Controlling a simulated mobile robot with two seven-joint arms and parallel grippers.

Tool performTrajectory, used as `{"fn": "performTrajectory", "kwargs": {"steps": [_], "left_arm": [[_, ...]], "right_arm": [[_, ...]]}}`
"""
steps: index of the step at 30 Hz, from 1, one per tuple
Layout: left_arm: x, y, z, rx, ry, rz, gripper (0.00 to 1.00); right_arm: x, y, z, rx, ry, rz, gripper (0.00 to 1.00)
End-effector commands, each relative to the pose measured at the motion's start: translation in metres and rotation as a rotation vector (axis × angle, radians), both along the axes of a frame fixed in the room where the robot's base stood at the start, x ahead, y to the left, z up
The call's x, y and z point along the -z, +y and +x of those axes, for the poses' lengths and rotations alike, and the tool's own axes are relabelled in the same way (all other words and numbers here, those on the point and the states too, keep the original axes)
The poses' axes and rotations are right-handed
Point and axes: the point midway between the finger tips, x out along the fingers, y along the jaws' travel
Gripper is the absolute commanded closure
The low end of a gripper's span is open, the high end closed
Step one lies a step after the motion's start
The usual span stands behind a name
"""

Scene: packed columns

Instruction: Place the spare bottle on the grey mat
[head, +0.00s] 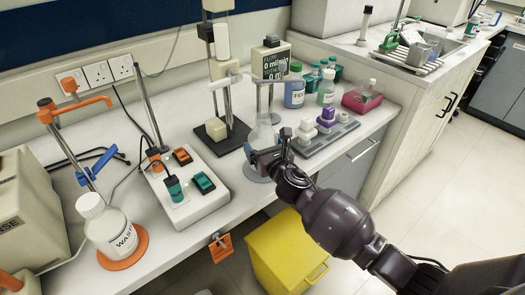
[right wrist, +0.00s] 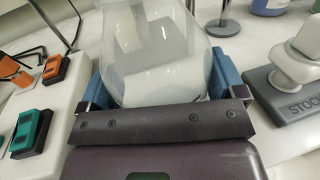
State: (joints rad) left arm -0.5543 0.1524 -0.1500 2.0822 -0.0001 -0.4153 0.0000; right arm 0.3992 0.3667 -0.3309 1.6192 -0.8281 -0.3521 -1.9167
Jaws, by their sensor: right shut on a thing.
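The spare bottle, which I take to be the clear, empty-looking bottle (head: 263,132), stands upright at the bench's front part in the head view. My right gripper (head: 267,158) is shut on it from the front right. In the right wrist view the bottle (right wrist: 155,45) sits between the two blue fingers (right wrist: 160,80). The grey mat (head: 251,174) is a round disc directly below the bottle, partly hidden by my gripper. I cannot tell whether the bottle's base touches it. My left gripper is not in view.
A waste bottle (head: 113,235) stands on an orange mat (head: 138,257) at left. A switch box (head: 205,203) is left of my gripper. A stock rack (head: 335,135) with stoppers is close on the right. A stand (head: 235,135) is behind. A yellow bin (head: 285,255) is below the bench edge.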

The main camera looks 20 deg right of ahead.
Motion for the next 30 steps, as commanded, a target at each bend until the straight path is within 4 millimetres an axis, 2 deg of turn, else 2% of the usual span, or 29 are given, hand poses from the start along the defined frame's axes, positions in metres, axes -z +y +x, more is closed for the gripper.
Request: {"fn": "performTrajectory", "kwargs": {"steps": [1,2,8,15,16,18,27,30], "left_arm": [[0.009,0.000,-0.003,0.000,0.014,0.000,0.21],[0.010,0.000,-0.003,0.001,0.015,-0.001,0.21],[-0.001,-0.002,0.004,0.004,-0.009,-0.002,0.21],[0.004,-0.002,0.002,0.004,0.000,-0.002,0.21],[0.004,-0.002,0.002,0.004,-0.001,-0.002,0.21],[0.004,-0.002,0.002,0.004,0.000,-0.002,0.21],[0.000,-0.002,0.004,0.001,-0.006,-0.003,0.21],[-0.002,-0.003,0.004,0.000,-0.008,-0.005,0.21]], "right_arm": [[0.017,0.000,-0.001,0.001,0.011,0.003,0.35],[0.019,0.000,-0.001,0.001,0.010,0.002,0.35],[0.016,0.000,0.000,0.000,0.002,-0.001,0.35],[0.020,0.000,0.000,0.000,0.003,0.001,0.35],[0.020,0.000,0.000,0.000,0.003,0.001,0.08],[0.019,0.000,0.000,0.000,0.002,0.001,0.00],[0.013,0.000,0.000,0.000,0.000,-0.001,0.00],[0.015,-0.002,-0.010,0.000,0.001,0.000,0.00]]}}
